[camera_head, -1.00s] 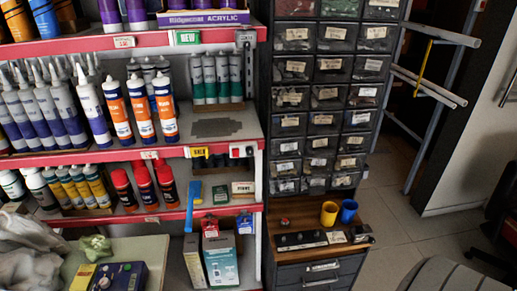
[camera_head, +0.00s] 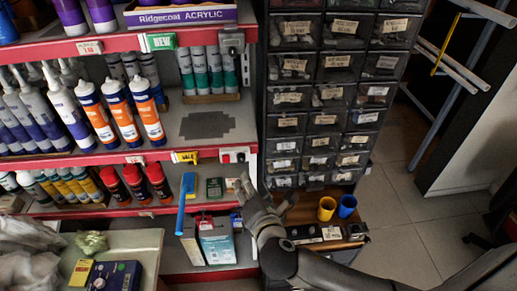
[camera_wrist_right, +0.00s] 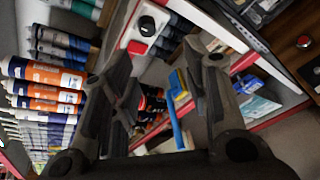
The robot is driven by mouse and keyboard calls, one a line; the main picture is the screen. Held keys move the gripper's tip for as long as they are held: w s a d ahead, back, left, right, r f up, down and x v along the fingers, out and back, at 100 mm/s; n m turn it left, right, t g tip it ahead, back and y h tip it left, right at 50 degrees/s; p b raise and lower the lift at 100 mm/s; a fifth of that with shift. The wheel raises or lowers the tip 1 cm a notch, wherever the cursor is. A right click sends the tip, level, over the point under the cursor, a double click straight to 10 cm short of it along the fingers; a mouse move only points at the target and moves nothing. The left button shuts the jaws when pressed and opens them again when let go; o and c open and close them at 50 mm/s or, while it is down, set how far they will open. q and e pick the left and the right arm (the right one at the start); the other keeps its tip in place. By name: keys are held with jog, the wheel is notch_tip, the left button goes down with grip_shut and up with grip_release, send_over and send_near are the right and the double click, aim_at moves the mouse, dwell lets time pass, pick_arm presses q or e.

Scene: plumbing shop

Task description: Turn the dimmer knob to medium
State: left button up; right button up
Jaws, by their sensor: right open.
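A white plate (camera_head: 236,154) with a red part and a dark part is on the front edge of the middle shelf in the head view. In the right wrist view it shows a round black knob (camera_wrist_right: 147,23) above a red square (camera_wrist_right: 137,47); it looks like a dimmer knob. The knob's setting is too small to read. My right gripper (camera_head: 262,190) is open and empty, just below and right of the plate in the head view. In the wrist view its fingers (camera_wrist_right: 157,52) are apart, with the plate between and beyond them. My left gripper is out of view.
A blue box with knobs (camera_head: 115,275) stands on a table at the lower left. A wooden counter (camera_head: 352,244) holds a yellow cup (camera_head: 326,208) and a blue cup (camera_head: 347,206). Caulk tubes (camera_head: 146,110) fill the shelves left of the plate. A drawer cabinet (camera_head: 325,95) stands to the right.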

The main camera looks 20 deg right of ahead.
aim_at(242, 160)
jog(key=w+p, duration=0.1)
jog(key=w, duration=0.4)
jog(key=w+d+p, duration=0.1)
jog(key=w, duration=0.2)
jog(key=shift+f+p, duration=0.15)
jog(key=shift+p, duration=0.2)
jog(key=shift+x, duration=1)
grip_shut()
